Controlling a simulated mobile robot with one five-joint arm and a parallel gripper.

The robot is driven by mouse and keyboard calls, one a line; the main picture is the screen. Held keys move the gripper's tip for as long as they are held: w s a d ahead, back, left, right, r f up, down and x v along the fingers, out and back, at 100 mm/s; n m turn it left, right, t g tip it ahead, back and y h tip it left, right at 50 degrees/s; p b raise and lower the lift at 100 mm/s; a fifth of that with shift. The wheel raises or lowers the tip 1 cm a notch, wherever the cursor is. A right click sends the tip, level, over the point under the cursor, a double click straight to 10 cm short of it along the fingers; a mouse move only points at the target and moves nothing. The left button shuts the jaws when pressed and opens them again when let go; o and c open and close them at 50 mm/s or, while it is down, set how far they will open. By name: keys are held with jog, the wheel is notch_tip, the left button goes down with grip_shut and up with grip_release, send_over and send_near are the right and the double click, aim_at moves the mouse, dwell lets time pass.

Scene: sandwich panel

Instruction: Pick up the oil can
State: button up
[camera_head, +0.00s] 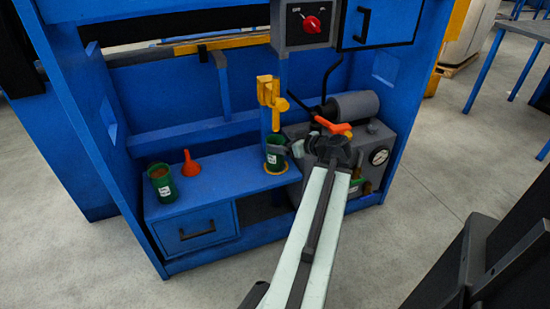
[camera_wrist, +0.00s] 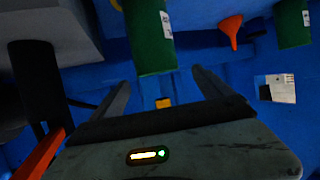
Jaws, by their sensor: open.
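Two green cans with white labels stand on the blue bench. One can (camera_head: 277,158) is under a yellow tap, on a yellow ring. The other can (camera_head: 163,184) is at the left, open-topped with brownish contents. I cannot tell which one the task means. My gripper (camera_head: 298,148) is open and empty, just right of the can under the tap. In the wrist view, where the scene looks inverted, the nearer can (camera_wrist: 150,38) lies ahead of my spread fingertips (camera_wrist: 161,77). I cannot tell whether they touch it. The farther can (camera_wrist: 292,24) is at the upper right.
An orange funnel (camera_head: 190,164) stands beside the left can. The yellow tap (camera_head: 270,95) hangs above the nearer can. A grey compressor (camera_head: 355,106) with a gauge and an orange handle (camera_head: 332,125) is close to my arm. The bench front (camera_head: 195,232) has a drawer.

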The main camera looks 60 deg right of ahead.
aim_at(269, 141)
jog(key=w+f+b, duration=0.1)
jog(key=w, duration=0.1)
jog(key=w+d+f+b, duration=0.1)
jog(key=f, duration=0.1)
jog(key=shift+w+d+b, duration=0.1)
jog(key=shift+w+b, duration=0.2)
jog(key=shift+w, duration=0.4)
jog(key=shift+r, duration=0.1)
grip_shut()
